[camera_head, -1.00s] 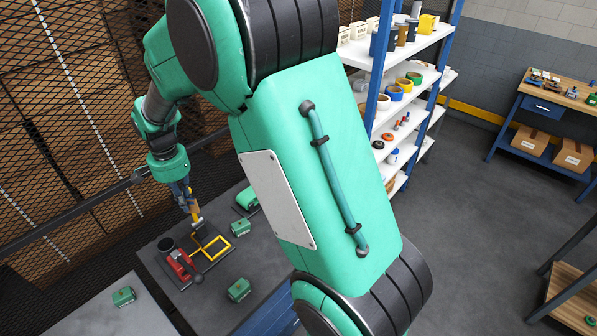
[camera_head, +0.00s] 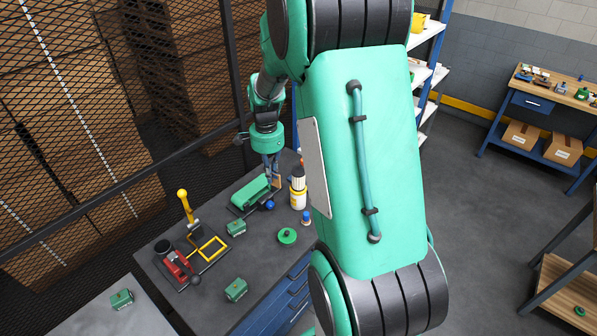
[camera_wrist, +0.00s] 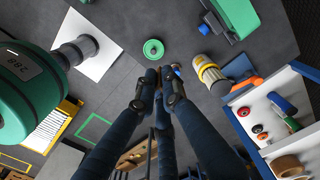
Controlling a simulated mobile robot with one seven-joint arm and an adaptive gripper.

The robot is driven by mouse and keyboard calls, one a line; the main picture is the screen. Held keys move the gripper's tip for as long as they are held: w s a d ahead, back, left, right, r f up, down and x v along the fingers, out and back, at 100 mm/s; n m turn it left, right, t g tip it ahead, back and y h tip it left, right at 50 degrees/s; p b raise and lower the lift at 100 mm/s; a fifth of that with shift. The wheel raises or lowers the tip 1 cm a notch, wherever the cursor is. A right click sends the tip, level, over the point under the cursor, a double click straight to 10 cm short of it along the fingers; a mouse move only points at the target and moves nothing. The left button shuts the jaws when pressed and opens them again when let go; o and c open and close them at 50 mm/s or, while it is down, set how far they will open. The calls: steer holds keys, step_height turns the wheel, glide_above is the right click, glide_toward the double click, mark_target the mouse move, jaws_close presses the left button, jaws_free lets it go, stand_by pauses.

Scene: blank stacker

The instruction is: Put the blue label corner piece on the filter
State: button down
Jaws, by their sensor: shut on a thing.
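My gripper (camera_head: 274,173) is at the back of the dark bench, left of a white and yellow cylinder (camera_head: 298,192). It is shut on a small tan piece (camera_head: 277,183). In the wrist view my gripper (camera_wrist: 158,76) shows closed fingertips; the held piece is mostly hidden there. I see no blue label, so I cannot tell whether this is the corner piece. The white and yellow cylinder also shows in the wrist view (camera_wrist: 210,73), right of my fingertips. I cannot tell which thing is the filter.
A green device (camera_head: 249,192) lies left of my gripper. A green disc (camera_head: 287,236) and a blue-topped item (camera_head: 306,217) are in front of the cylinder. A fixture with a yellow lever (camera_head: 186,206) and a red clamp (camera_head: 178,268) stand at left.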

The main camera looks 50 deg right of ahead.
steer(key=s+d+m, duration=0.2)
steer(key=s+d, duration=0.4)
steer(key=d, duration=0.1)
steer(key=f, duration=0.5)
steer(key=shift+s+d+p, duration=0.15)
steer(key=shift+d+p, duration=0.05)
steer(key=shift+p, duration=0.1)
steer(key=p, duration=0.2)
glide_above(293, 172)
steer(key=shift+f, duration=0.75)
steer(key=shift+f+p, duration=0.35)
steer(key=shift+f, duration=1.4)
steer(key=shift+f, duration=0.1)
